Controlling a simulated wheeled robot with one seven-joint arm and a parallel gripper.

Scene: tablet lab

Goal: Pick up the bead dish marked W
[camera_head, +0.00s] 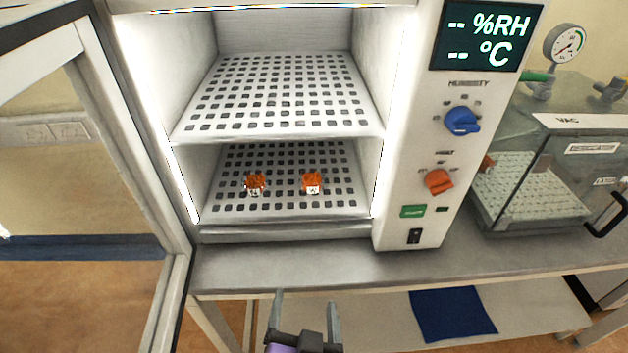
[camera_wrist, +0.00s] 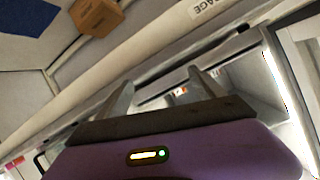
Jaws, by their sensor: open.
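Two small orange bead dishes with white labels stand apart on the lower perforated shelf (camera_head: 290,206) of the open cabinet. The right dish (camera_head: 312,184) has a label mark that looks like a W, though it is very small. The left dish (camera_head: 255,184) has a label I cannot read for sure. My gripper (camera_head: 306,300) is open and empty, in front of and below the cabinet, well short of both dishes. In the wrist view my gripper (camera_wrist: 160,78) points toward the cabinet, and a small orange and white spot between its fingers is too small to identify.
The glass door (camera_head: 90,180) stands open at the left. The upper shelf (camera_head: 280,95) overhangs the dishes. The control panel (camera_head: 440,150) and a clear vacuum box (camera_head: 540,180) are at the right. The bench edge (camera_head: 290,265) lies between my gripper and the cabinet.

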